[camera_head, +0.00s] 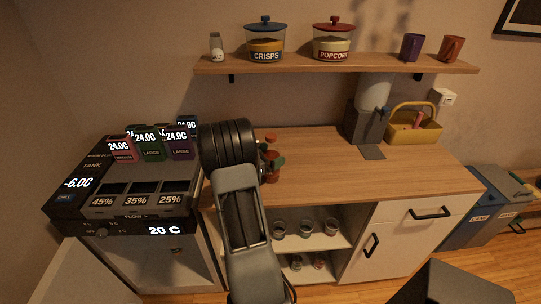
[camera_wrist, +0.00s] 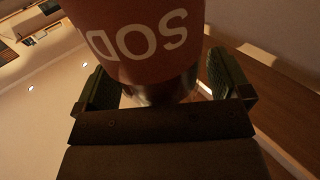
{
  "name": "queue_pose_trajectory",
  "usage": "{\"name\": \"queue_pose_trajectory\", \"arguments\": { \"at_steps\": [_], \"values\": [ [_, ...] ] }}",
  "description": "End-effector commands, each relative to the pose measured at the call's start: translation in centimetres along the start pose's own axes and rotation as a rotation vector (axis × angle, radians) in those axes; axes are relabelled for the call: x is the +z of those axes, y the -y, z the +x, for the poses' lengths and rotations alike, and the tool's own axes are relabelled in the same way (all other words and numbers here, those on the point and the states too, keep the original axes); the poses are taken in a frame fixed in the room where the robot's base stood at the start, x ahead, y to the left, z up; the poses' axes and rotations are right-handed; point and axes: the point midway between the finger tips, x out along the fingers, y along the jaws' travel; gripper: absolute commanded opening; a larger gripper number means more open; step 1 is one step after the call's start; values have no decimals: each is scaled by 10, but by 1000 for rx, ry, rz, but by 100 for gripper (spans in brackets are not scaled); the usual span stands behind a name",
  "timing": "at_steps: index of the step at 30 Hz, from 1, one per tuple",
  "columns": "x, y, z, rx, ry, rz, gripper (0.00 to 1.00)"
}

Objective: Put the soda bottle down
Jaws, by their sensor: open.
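The soda bottle (camera_wrist: 140,35) fills the top middle of the wrist view. It has a red-brown label with large white letters reading "SOD", upside down in the picture. A narrower, darker part of it lies between the fingers. My gripper (camera_wrist: 163,88) is open, with one dark finger on each side of the bottle and a visible gap beside each. What the bottle rests on is hidden.
A drink machine (camera_head: 130,190) stands left of my arm. A water dispenser (camera_head: 372,105) and a yellow basket (camera_head: 414,126) stand at the counter's back right. A wall shelf (camera_head: 335,65) holds jars and mugs above. The counter's middle and front right are clear.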

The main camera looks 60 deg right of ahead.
Motion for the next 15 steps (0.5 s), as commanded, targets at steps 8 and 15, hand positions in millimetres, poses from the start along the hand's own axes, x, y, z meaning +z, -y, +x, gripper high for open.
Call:
{"name": "queue_pose_trajectory", "arguments": {
  "at_steps": [8, 15],
  "values": [
    [-5, 0, 0, 0, 0, 0, 95],
    [-2, 1, -36, -5, 0, 0, 95]
  ]
}}
